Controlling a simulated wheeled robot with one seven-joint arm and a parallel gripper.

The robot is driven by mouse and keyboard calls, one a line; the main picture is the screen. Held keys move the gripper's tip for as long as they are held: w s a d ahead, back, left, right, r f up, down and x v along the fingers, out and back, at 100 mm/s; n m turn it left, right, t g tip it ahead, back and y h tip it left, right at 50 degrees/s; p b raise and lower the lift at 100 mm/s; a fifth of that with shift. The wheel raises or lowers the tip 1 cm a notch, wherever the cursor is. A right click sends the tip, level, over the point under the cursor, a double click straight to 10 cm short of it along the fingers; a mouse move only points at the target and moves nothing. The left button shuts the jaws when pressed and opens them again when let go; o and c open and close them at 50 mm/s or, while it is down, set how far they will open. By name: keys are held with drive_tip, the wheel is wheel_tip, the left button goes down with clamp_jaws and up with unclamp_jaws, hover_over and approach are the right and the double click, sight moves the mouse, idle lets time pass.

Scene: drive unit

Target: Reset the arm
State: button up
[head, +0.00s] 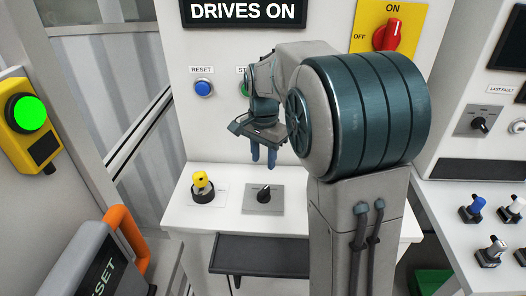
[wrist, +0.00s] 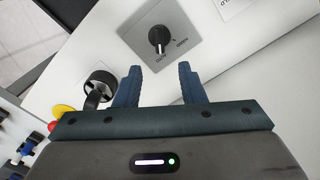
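My gripper (head: 263,154) hangs fingers-down above the white shelf in the head view. In the wrist view its two blue fingers (wrist: 160,84) are apart with nothing between them. A blue button (head: 203,88) labelled RESET is on the white panel behind. A green button (head: 244,88) beside it is partly hidden by my arm, as is its label. A black selector knob (head: 265,194) on a grey plate sits on the shelf below my gripper. In the wrist view the knob (wrist: 158,38) lies just beyond the fingertips, apart from them.
A yellow-topped black control (head: 202,186) stands left of the knob. A sign (head: 244,11) reads DRIVES ON. A red rotary switch (head: 390,35) on yellow is upper right. A green lamp (head: 27,114) glows at left. A right-hand console (head: 480,210) carries several small switches.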

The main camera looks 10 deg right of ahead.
drive_tip(key=shift+r, duration=1)
drive_tip(key=shift+s, duration=0.1)
drive_tip(key=s+f+n+t, duration=0.2)
drive_tip(key=s+n, duration=0.8)
drive_tip(key=s, duration=1.1)
drive_tip(key=shift+s+f+t, duration=0.2)
drive_tip(key=shift+f+t, duration=0.1)
drive_tip(key=shift+t, duration=0.2)
